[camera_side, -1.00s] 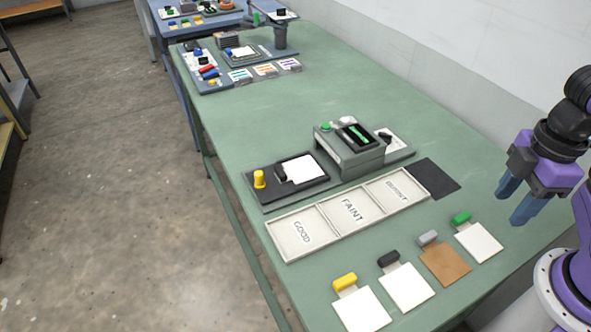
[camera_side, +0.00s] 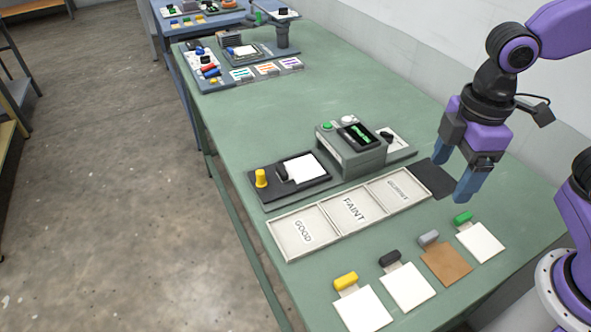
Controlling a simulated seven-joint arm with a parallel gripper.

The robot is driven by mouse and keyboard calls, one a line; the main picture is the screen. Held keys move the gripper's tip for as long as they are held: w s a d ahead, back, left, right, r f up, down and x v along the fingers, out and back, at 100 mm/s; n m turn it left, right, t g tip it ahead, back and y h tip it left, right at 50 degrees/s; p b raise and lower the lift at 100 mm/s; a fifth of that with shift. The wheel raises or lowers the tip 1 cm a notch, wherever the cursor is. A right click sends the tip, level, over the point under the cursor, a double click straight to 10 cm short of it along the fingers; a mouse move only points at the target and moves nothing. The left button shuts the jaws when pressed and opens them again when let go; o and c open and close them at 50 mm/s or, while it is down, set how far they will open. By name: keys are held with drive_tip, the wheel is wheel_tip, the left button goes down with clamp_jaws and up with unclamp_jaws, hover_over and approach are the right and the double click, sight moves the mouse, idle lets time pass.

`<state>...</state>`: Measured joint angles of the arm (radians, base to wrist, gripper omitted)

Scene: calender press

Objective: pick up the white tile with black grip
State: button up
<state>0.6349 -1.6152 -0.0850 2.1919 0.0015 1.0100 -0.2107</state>
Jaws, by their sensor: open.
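A white tile with black grip (camera_side: 408,287) lies flat in the front row on the green table, its grip toward the back left. It is between the yellow-grip tile (camera_side: 362,308) and the brown tile with grey grip (camera_side: 446,264). Another white tile with a black grip (camera_side: 306,169) lies on the dark plate left of the press (camera_side: 350,150). My gripper (camera_side: 454,178) is open and empty, with blue fingers pointing down. It is above the table near the dark mat, up and right of the front-row tile, touching none of the tiles.
A white tile with green grip (camera_side: 481,242) ends the row at right. A three-part tray (camera_side: 283,238) labelled GOOD, FAINT and a third hard-to-read word lies behind the row. A dark mat (camera_side: 428,182) and a yellow knob (camera_side: 261,178) are nearby. The table's middle is clear.

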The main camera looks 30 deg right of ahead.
drive_tip(key=w+a+r+n, duration=0.1)
drive_tip(key=w+a, duration=0.5)
drive_tip(key=w, duration=0.3)
drive_tip(key=w+a+r+n, duration=0.1)
drive_tip(key=w+a, duration=0.5)
drive_tip(key=w, duration=0.3)
drive_tip(key=n, duration=0.2)
approach(280, 170)
wheel_tip(280, 170, down, 4)
drive_tip(key=shift+w+d+r, duration=0.15)
drive_tip(key=shift+w, duration=0.05)
drive_tip(key=shift+s+a+f, duration=0.1)
drive_tip(key=shift+f, duration=1.2)
drive_tip(key=shift+a+f, duration=0.15)
drive_tip(key=shift+f, duration=1.15)
drive_tip(key=shift+c, duration=0.4)
drive_tip(key=c, duration=1.2)
drive_tip(key=shift+r, duration=0.1)
